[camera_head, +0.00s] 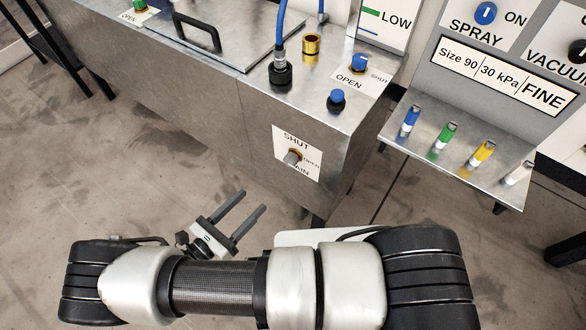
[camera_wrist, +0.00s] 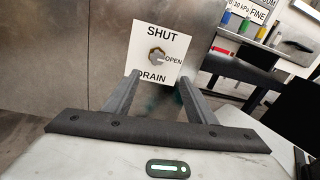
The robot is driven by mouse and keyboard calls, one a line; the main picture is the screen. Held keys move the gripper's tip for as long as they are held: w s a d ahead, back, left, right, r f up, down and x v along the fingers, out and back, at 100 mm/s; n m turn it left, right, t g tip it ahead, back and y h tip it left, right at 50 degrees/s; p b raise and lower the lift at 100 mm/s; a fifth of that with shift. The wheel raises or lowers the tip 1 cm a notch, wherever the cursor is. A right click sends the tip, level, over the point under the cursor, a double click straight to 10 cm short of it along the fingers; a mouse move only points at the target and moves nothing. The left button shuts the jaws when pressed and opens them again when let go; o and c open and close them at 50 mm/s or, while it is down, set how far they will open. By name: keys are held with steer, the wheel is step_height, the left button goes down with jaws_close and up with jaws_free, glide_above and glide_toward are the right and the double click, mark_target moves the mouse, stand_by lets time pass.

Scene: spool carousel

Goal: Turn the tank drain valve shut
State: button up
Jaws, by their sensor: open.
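The drain valve (camera_head: 293,157) is a small knob with a brass-coloured base and a grey handle, on a white label plate on the tank's front wall. The plate reads SHUT at the top, OPEN at the right and DRAIN below. In the wrist view the valve (camera_wrist: 157,57) shows its handle towards OPEN. My gripper (camera_head: 252,200) is open and empty, in front of and to the lower left of the valve in the head view. In the wrist view my gripper (camera_wrist: 159,77) has its fingertips apart below the knob, over the plate's lower part, not visibly touching it.
The metal tank (camera_head: 215,110) carries a blue valve (camera_head: 360,63) marked OPEN and SHUT, a blue-capped fitting (camera_head: 337,100) and a hose connector (camera_head: 280,73) on top. A shelf (camera_head: 510,190) with several coloured cylinders juts out at right. The floor before the tank is clear.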

steer(key=f+n+t, duration=0.1)
glide_toward(288, 164)
steer(key=x, duration=0.9)
steer(key=shift+d+r, duration=0.1)
steer(key=shift+r, duration=0.05)
steer(key=shift+c, duration=0.2)
steer(key=c, duration=1)
